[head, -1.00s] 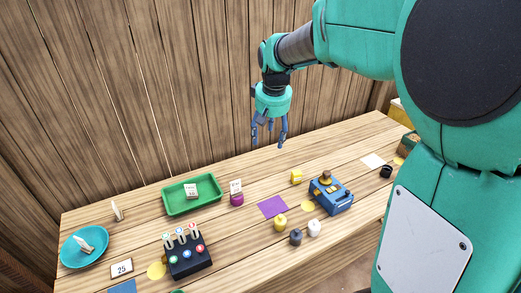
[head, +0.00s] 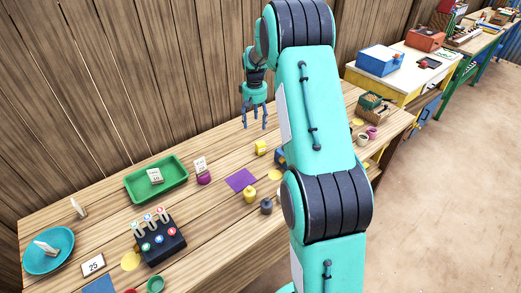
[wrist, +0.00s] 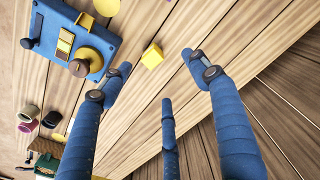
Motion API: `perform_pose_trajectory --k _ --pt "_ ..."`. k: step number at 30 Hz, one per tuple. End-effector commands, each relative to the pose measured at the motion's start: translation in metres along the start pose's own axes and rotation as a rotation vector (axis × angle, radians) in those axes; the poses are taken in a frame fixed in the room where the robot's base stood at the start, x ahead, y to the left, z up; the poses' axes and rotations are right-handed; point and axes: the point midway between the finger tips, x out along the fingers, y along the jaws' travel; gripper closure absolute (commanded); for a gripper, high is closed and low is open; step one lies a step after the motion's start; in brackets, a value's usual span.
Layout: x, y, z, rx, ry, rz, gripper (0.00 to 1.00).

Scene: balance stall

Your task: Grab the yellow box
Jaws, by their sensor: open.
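The yellow box (head: 261,147) is a small block on the wooden table, towards its back edge, beside the purple mat. It also shows in the wrist view (wrist: 152,57), between and beyond my fingertips, with nothing gripping it. My gripper (head: 255,123) hangs fingers-down above the back of the table, just above the box in the head view. In the wrist view, my gripper (wrist: 158,72) has its three blue fingers spread apart and empty.
A blue device (wrist: 75,35) with a yellow knob sits close to the box; my arm mostly hides it in the head view. A purple mat (head: 241,180), a green tray (head: 130,191) and a yellow weight (head: 249,195) lie nearby. A plank wall (head: 150,80) rises behind.

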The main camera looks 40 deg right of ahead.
Motion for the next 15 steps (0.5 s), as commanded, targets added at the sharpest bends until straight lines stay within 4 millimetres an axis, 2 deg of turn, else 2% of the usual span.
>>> perform_pose_trajectory --k 1,6,9,15 --pt "0.015 0.009 -0.003 0.005 -0.010 -0.002 0.39" --pt "0.042 0.026 -0.010 0.013 -0.025 -0.007 0.39" --pt "0.050 0.030 -0.011 0.014 -0.030 -0.008 0.39" --pt "0.051 0.032 -0.012 0.015 -0.030 -0.008 0.39"
